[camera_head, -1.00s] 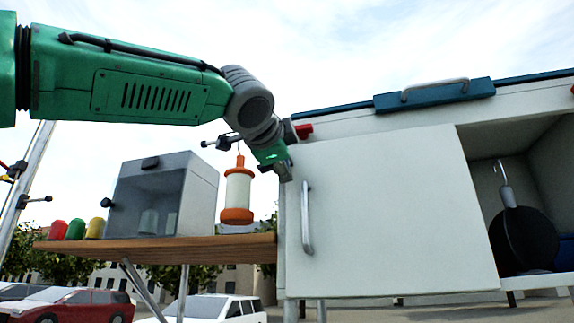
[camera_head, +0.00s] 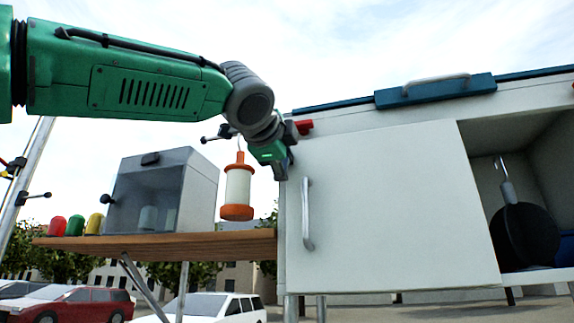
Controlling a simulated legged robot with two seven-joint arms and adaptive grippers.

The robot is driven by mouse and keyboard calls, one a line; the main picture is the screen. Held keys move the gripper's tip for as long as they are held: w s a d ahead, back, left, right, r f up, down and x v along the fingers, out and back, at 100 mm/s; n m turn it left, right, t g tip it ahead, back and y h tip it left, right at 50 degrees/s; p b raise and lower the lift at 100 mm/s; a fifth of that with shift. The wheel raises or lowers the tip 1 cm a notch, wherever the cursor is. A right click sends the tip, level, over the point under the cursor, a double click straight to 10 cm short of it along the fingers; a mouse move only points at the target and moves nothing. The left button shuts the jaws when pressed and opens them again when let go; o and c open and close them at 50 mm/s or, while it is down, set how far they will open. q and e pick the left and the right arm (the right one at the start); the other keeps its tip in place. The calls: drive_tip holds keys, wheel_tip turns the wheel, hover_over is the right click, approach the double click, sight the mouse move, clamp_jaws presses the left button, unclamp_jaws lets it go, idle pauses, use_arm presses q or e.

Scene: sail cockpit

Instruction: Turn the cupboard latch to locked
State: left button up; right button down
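The cupboard (camera_head: 400,215) stands at the right, with a pale door and a vertical metal handle (camera_head: 307,214). A small red part (camera_head: 304,127), which looks like the latch, shows at the cupboard's upper left corner. My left gripper (camera_head: 281,165) is at that corner, just below and left of the red part, pointing down. Its fingers are small and partly hidden by its own body, so I cannot see whether they are open or touch anything. My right gripper is out of view.
A wooden table (camera_head: 160,244) at the left holds a clear-fronted box (camera_head: 163,190) and red, green and yellow pieces (camera_head: 75,226). An orange and white lantern (camera_head: 238,190) hangs close to my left gripper. A dark pan (camera_head: 527,236) hangs in the cupboard's open right side.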

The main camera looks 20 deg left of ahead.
use_arm(q)
drive_tip(key=shift+o, duration=0.8)
drive_tip(key=shift+s+a+r, duration=0.1)
drive_tip(key=shift+s+r, duration=0.1)
drive_tip(key=shift+r, duration=0.35)
drive_tip(key=shift+s, duration=0.15)
drive_tip(key=shift+f, duration=0.25)
drive_tip(key=shift+f, duration=0.15)
drive_tip(key=s, duration=1.1)
drive_tip(key=shift+s+a, duration=0.15)
drive_tip(key=shift+s, duration=0.15)
